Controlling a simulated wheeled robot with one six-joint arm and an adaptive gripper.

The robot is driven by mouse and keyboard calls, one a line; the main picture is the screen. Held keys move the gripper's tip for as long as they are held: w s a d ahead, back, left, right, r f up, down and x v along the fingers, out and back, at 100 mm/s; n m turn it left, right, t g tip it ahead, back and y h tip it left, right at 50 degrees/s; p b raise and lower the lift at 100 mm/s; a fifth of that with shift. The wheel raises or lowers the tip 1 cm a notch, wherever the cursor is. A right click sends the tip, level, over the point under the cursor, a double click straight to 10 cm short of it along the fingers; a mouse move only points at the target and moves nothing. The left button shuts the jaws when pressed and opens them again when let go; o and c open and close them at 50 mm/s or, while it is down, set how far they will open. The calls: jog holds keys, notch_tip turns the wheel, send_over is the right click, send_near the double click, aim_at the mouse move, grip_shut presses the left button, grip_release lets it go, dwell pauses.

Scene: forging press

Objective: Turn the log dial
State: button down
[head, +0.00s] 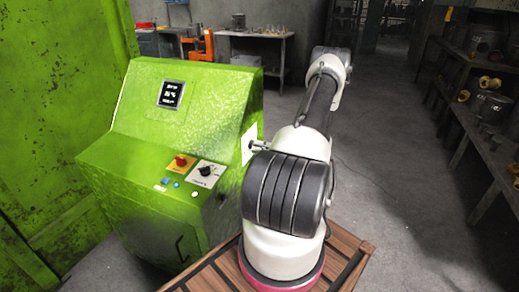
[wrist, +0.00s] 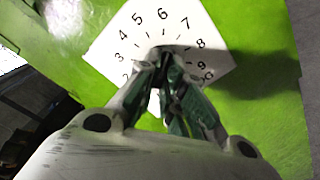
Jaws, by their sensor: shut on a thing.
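The log dial's white plate (wrist: 118,47) is on a green panel in the wrist view, with black numbers and tick marks around its middle. The visible numbers run from about 2 to 9, with 5 and 6 at the top. My gripper (wrist: 165,58) reaches to the plate's centre, and its fingers are shut on the dial's knob. The fingers hide the knob and the lower part of the scale, so I cannot read the setting. In the head view the white plate (head: 248,143) is on the console's right side, and my arm hides most of my gripper.
The green console (head: 190,110) has a small dark display (head: 171,94), a red button (head: 181,160) and a black rotary switch (head: 205,170) on its front. A shelf (head: 465,120) with metal parts stands at the right. The floor between is clear.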

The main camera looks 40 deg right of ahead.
jog(key=shift+m, duration=1.5)
jog(key=shift+a, duration=0.1)
jog(key=c, duration=1.5)
grip_release()
jog(key=shift+c, duration=0.2)
jog(key=v, duration=1.2)
